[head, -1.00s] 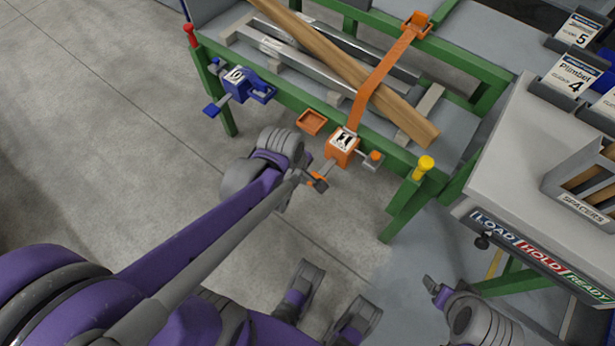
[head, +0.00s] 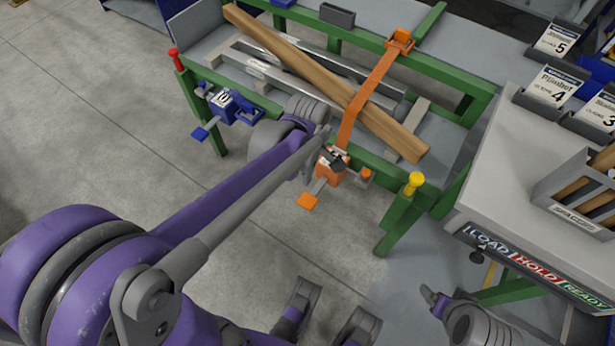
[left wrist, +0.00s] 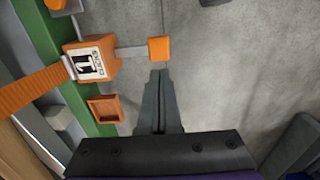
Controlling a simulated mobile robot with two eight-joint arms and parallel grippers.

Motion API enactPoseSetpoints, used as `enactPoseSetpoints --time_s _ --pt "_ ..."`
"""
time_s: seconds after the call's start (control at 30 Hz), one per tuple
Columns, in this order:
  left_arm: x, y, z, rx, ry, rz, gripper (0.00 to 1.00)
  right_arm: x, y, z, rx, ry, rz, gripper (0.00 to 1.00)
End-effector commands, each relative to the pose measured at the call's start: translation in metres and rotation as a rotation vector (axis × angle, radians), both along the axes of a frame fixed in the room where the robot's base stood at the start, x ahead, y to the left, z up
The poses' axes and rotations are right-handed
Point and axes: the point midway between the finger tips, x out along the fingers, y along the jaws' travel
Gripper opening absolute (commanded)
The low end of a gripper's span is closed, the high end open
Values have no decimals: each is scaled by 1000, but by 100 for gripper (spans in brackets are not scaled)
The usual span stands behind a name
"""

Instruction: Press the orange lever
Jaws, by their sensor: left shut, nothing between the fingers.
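The orange lever (head: 308,201) is a flat orange pad on a grey arm, sticking out from an orange clamp block (head: 328,172) marked 1 on the green table frame. In the left wrist view the lever pad (left wrist: 159,49) lies just beyond my left fingertips (left wrist: 159,75), with the clamp block (left wrist: 92,60) to its left. My left gripper (head: 328,145) is shut and empty. In the head view it overlaps the top of the block; contact cannot be told. My right gripper (head: 432,296) is at the lower right, away from the lever; its jaw state is unclear.
A blue clamp (head: 228,106) with a blue lever sits left on the frame. An orange strap (head: 370,95) crosses a wooden beam (head: 310,75). Red (head: 174,58) and yellow (head: 414,182) posts stand at the corners. A small orange tray (left wrist: 104,108) shows in the left wrist view.

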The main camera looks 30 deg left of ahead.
Motion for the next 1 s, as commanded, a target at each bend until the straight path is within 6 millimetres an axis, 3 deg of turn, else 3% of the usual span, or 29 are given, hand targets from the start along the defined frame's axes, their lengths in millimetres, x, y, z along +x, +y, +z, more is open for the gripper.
enactPoseSetpoints --time_s 0.2,0.5,1.0 --pt "1 0 -53 0 1 0 0 1 0 -22 0 8 0 85" --pt "0 0 -102 0 0 0 0 3 0 -41 0 14 0 85" --pt "0 0 -112 0 0 0 0 3 0 -45 0 15 0 85"
